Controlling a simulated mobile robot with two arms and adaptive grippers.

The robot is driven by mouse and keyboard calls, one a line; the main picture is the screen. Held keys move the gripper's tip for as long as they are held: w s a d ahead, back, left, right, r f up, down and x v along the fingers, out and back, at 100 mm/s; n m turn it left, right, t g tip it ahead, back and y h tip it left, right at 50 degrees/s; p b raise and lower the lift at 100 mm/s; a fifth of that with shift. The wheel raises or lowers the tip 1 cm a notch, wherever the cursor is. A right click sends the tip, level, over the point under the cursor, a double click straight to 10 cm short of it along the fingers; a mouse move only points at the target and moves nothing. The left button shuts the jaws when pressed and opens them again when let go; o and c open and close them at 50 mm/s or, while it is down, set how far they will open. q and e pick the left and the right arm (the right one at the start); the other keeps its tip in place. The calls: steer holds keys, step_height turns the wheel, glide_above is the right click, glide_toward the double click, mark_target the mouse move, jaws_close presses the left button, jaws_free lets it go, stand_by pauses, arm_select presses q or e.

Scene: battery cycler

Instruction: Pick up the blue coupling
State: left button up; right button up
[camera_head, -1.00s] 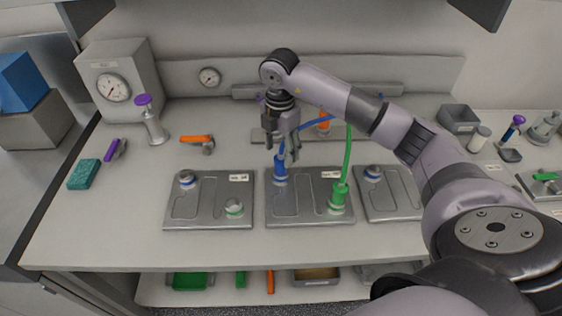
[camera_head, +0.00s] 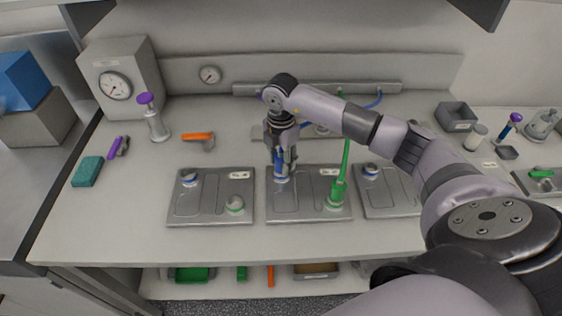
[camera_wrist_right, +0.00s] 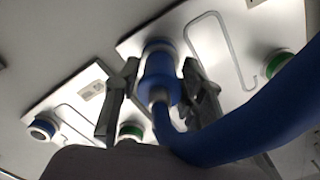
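The blue coupling (camera_head: 281,166) stands upright at the back left of the middle grey plate (camera_head: 308,213), with a blue hose from its top. In the right wrist view the coupling (camera_wrist_right: 158,75) lies between the two fingers, and its hose runs to the lower right. My right gripper (camera_head: 283,172) points down around the coupling. Its fingers (camera_wrist_right: 160,95) are open, with a gap seen on the left side; contact on the right side is unclear. My left gripper is not in view.
A green coupling (camera_head: 337,195) with an upright green hose (camera_head: 346,155) stands front right on the same plate. Similar plates lie left (camera_head: 211,215) and right (camera_head: 388,207). An orange-handled valve (camera_head: 197,136) lies behind the left plate. The front bench strip is clear.

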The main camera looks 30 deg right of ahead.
jaws_close()
steer(key=shift+r, duration=0.1)
stand_by(0.3)
steer(key=shift+w+r, duration=0.15)
steer(key=shift+r, duration=0.4)
step_height(320, 180, up, 10)
steer(key=b, duration=0.3)
step_height(320, 180, up, 9)
steer(key=shift+p, duration=0.4)
steer(key=shift+f, duration=0.1)
